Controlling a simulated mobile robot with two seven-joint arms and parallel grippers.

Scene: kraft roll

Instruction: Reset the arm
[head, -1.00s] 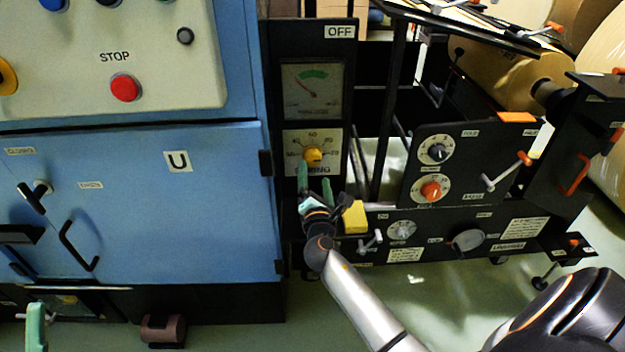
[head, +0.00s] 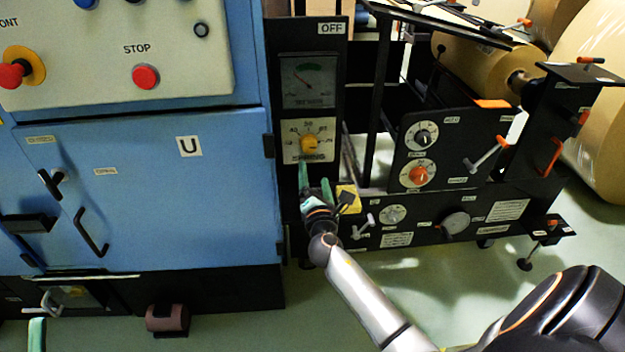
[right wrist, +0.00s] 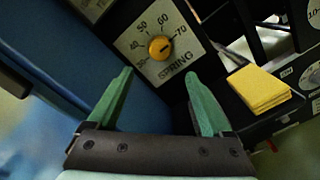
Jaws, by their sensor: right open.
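My right gripper (head: 315,174) is open and empty, with green fingers pointing up, just below the yellow SPRING knob (head: 309,143) on the black panel. In the right wrist view the two fingertips (right wrist: 160,73) stand well apart. The SPRING knob (right wrist: 160,47) lies beyond them, clear of both fingers, on a white dial plate marked from about 30 to 70. Its exact setting is hard to read. One green fingertip of my left gripper (head: 37,334) shows at the bottom left edge of the head view; the rest is out of frame.
A blue cabinet (head: 140,225) stands to the left. Cranks and dials (head: 417,175) fill the black machine on the right. Green floor is open in front.

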